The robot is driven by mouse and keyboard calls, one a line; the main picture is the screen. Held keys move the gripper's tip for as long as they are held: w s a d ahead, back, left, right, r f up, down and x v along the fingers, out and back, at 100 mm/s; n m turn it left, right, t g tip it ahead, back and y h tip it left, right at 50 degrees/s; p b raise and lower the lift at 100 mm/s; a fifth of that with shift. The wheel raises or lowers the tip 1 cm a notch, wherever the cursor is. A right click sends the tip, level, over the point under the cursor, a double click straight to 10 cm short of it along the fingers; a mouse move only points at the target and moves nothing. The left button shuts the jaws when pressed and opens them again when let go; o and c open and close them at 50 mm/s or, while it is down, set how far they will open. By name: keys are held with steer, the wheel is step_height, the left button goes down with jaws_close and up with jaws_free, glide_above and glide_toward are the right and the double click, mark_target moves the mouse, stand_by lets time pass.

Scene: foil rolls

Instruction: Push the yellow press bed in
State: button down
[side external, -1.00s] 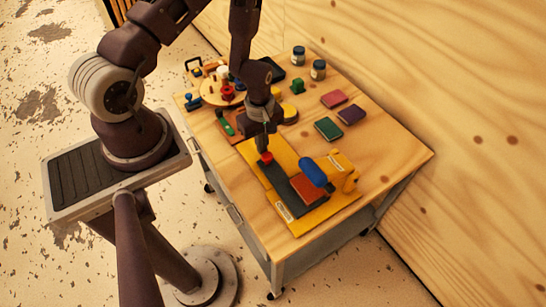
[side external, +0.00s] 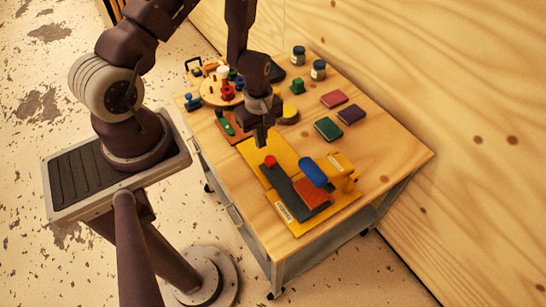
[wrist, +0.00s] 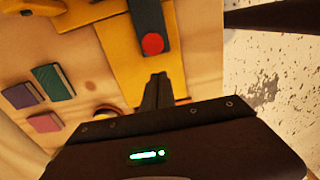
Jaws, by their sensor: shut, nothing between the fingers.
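The yellow press (side external: 340,203) lies flat on the table in the side external view. Its long dark grey bed (side external: 281,184) carries a red knob (side external: 270,161) at the end near my gripper and a brick-red plate (side external: 311,194) at the far end, beside the blue roller (side external: 313,172). My gripper (side external: 261,144) is shut and empty, pointing down just above and behind the knob, apart from it. In the wrist view, my gripper (wrist: 158,78) shows a gap to the red knob (wrist: 152,44), with bare yellow base (wrist: 128,68) beneath.
Two jars (side external: 318,70) and a round wooden stand (side external: 212,91) with small stamps are at the back. The table's front-left edge is close to the press.

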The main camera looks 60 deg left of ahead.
step_height(320, 180, up, 6)
stand_by(0.4)
step_height(320, 180, up, 11)
steer(key=w+d+m+t, duration=0.2)
steer(key=d+m, duration=0.1)
steer(key=m, duration=0.2)
steer(key=s+d+r+m+t, duration=0.1)
steer(key=s+d+r+m, duration=0.2)
steer(key=r, duration=0.4)
steer(key=s+d+r+m+t, duration=0.1)
steer(key=s+r+m, duration=0.2)
steer(key=r+m, duration=0.35)
steer(key=s+r+m+t, duration=0.1)
steer(key=s+r+m, duration=0.2)
steer(key=s+r, duration=0.3)
steer(key=shift+s+t, duration=0.3)
steer(key=shift+s, duration=0.9)
